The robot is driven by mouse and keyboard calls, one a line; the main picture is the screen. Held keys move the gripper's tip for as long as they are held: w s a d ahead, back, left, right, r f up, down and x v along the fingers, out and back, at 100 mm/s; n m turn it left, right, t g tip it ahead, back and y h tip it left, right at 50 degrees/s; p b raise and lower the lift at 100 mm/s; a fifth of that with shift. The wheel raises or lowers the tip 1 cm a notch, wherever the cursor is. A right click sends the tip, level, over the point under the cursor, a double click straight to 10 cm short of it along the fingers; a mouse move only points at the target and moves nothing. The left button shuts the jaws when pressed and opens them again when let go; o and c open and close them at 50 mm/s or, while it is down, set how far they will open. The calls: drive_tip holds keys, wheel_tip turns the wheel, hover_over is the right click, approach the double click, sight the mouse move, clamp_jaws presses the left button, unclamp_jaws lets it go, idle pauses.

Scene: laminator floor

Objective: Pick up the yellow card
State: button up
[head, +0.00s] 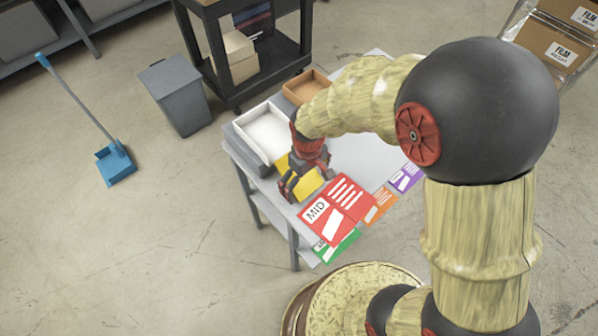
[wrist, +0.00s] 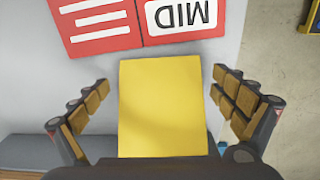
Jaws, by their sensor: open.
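The yellow card (wrist: 162,108) lies flat on the grey table (wrist: 35,92), plain on its upper face. In the wrist view it sits between the open fingers of my gripper (wrist: 163,112), with a gap on each side. Its near edge meets the dark gripper body at the bottom of the view. Nothing is held.
A red MID card (head: 337,205) lies right beside the yellow card. Green (head: 336,246), orange (head: 380,206) and purple (head: 406,178) cards lie nearby. A white tray (head: 240,133) and a brown tray (head: 306,87) stand behind. A grey bin (head: 175,95) stands on the floor.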

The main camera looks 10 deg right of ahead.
drive_tip(key=shift+c, duration=0.3)
drive_tip(key=c, duration=1.1)
drive_tip(key=shift+c, duration=0.5)
